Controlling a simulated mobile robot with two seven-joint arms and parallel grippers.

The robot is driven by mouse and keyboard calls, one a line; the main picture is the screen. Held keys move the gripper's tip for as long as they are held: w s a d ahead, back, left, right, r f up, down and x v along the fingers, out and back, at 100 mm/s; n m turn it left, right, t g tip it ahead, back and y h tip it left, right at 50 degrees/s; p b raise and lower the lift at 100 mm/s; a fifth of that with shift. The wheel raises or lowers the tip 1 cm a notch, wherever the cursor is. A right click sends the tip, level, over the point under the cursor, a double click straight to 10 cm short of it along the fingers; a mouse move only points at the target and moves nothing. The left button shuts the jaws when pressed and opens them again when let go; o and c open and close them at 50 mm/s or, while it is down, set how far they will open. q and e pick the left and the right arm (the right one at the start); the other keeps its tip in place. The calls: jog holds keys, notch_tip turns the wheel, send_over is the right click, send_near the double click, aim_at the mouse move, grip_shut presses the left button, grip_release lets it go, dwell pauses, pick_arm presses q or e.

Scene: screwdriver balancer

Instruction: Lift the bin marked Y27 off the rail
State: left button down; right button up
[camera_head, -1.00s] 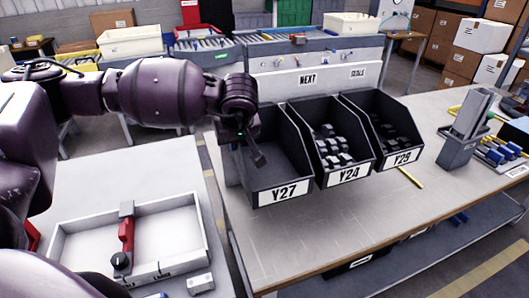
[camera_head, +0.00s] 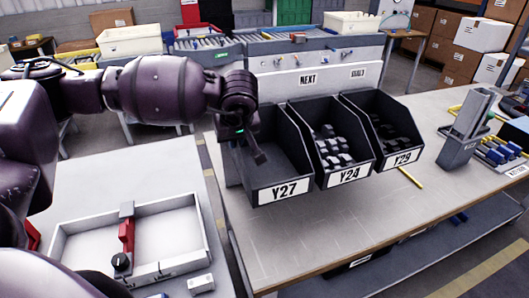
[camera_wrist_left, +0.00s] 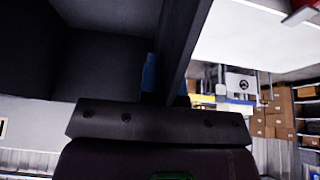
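The bin marked Y27 (camera_head: 284,192) is black, open-topped and empty as far as I see. It sits leftmost in the row on the rail, upright beside bin Y24. My left gripper (camera_head: 250,147) is at its left side wall. One dark finger shows inside the bin; the other is hidden behind the wall. In the left wrist view, the bin wall (camera_wrist_left: 187,40) runs down to the gripper, with a blue patch close on its left. Whether the fingers press on the wall is unclear. My right gripper is not in view.
Bins Y24 (camera_head: 346,174) and Y29 (camera_head: 402,158), holding dark parts, stand to the right. A white panel (camera_head: 300,83) rises behind. The workbench (camera_head: 330,220) is clear in front. A white tray (camera_head: 185,225) with a red tool stands at lower left.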

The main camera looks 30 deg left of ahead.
aim_at(242, 152)
pick_arm(q)
jog(key=shift+w+a+r+p, duration=0.1)
jog(key=shift+r+p, duration=0.1)
jog(key=shift+r, duration=0.4)
jog(key=shift+w+a+r+p, duration=0.1)
jog(key=shift+r+p, duration=0.05)
jog(key=shift+r, duration=0.4)
jog(key=shift+s+d+r, duration=0.1)
jog(key=shift+s+d, duration=0.45)
jog(key=shift+d, duration=0.15)
jog(key=shift+s+d, duration=0.9)
jog(key=shift+d, duration=0.15)
jog(key=shift+s+d, duration=0.35)
jog(key=shift+d, duration=0.05)
jog(key=shift+s+d+p, duration=0.3)
jog(key=shift+s+d, duration=0.15)
jog(key=shift+d, duration=0.1)
jog(key=shift+s+d, duration=0.1)
